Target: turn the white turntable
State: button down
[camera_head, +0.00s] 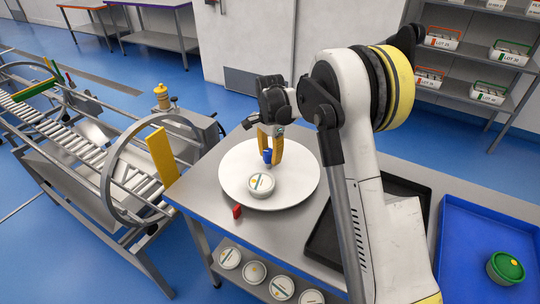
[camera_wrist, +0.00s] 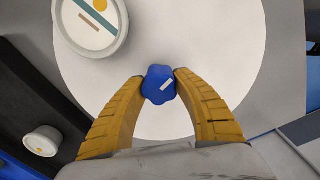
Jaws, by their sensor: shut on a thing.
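The white turntable (camera_head: 236,176) is a round disc on the grey metal table. Its pale top also fills the middle of the wrist view (camera_wrist: 228,42). A blue knob (camera_head: 267,156) stands on the disc; in the wrist view the knob (camera_wrist: 159,85) has a lobed top with a white mark. My gripper (camera_head: 270,150) has yellow fingers shut on the knob from both sides, and their tips (camera_wrist: 160,88) touch it. A white round tub (camera_head: 262,185) with a label sits on the disc in front of the knob.
A small red block (camera_head: 237,211) lies at the table's front left edge. A black tray (camera_head: 405,190) and a blue tray (camera_head: 487,225) with a green-lidded tub (camera_head: 505,268) are to the right. A roller conveyor (camera_head: 85,150) stands left. Several tubs are on the shelf below.

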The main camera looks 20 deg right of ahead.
jog(key=shift+m, duration=1.5)
jog(key=c, duration=0.9)
grip_release()
notch_tip(320, 180, up, 12)
